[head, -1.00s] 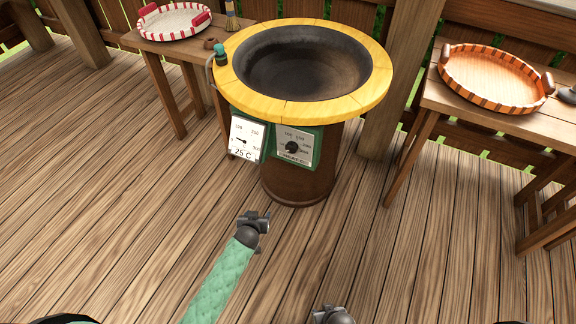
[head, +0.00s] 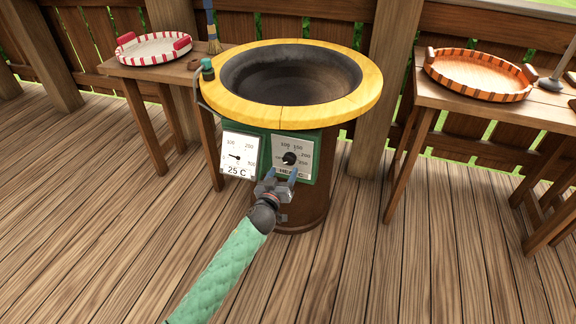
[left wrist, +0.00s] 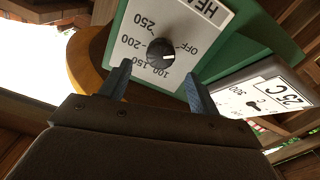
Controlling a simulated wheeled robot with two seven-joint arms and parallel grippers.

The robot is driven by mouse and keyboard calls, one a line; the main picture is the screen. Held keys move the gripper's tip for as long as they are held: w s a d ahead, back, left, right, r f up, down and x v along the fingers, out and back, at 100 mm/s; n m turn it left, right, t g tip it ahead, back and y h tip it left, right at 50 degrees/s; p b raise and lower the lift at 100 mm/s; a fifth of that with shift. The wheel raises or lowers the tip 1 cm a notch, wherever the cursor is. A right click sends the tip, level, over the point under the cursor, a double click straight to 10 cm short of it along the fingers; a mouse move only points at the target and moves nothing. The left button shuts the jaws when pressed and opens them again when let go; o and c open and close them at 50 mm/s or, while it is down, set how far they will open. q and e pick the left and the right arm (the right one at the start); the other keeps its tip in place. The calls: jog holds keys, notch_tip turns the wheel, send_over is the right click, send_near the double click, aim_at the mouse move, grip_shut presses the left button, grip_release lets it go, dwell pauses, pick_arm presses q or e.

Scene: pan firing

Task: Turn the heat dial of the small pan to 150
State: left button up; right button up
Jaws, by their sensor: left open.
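The small pan (head: 232,95) is a dark bowl in a yellow rim on a brown round base. Its green box carries a white dial plate with a black heat dial (head: 289,158), which also shows in the left wrist view (left wrist: 160,53). The dial's white mark points right in the wrist view, near the OFF side of the scale and away from 150. My left gripper (head: 282,174) is open just in front of the plate, below the dial in the head view. In the wrist view its two blue fingers (left wrist: 158,86) stand apart, short of the dial, with nothing between them. My right gripper is out of view.
A white gauge (head: 239,155) reading 25 C hangs left of the dial plate, close to my left gripper. A side table with a red-and-white tray (head: 153,50) stands left; another with an orange striped tray (head: 478,75) stands right. The wooden floor in front is clear.

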aim_at(288, 161)
pick_arm(q)
jog(key=shift+x, duration=3.2)
jog(key=c, duration=1)
jog(key=shift+o, duration=0.2)
